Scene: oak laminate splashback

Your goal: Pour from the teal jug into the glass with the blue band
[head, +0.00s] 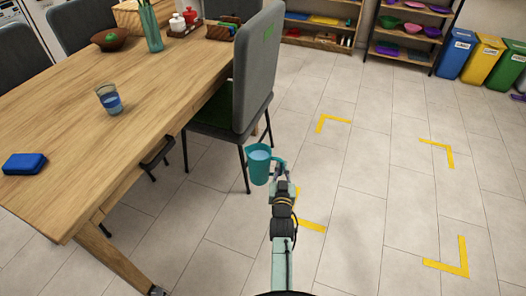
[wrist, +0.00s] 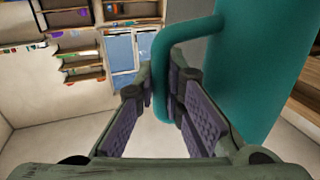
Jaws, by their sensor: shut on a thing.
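The teal jug (head: 259,165) is held over the floor beside the table, roughly upright, with pale blue liquid showing at its mouth. My gripper (head: 281,172) is shut on the jug's handle, to the right of the jug's body. In the wrist view the handle (wrist: 160,75) passes between the finger pads (wrist: 165,100), and the jug's body fills the right side. The glass with the blue band (head: 109,99) stands upright on the wooden table, to the left of and beyond the jug, well apart from it.
The wooden table (head: 60,130) bears a blue case (head: 24,164), a brown bowl (head: 110,39), a teal vase (head: 151,30) and red and white pots (head: 183,22). A grey chair (head: 256,70) stands at the table's right side, just beyond the jug. Open floor lies right.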

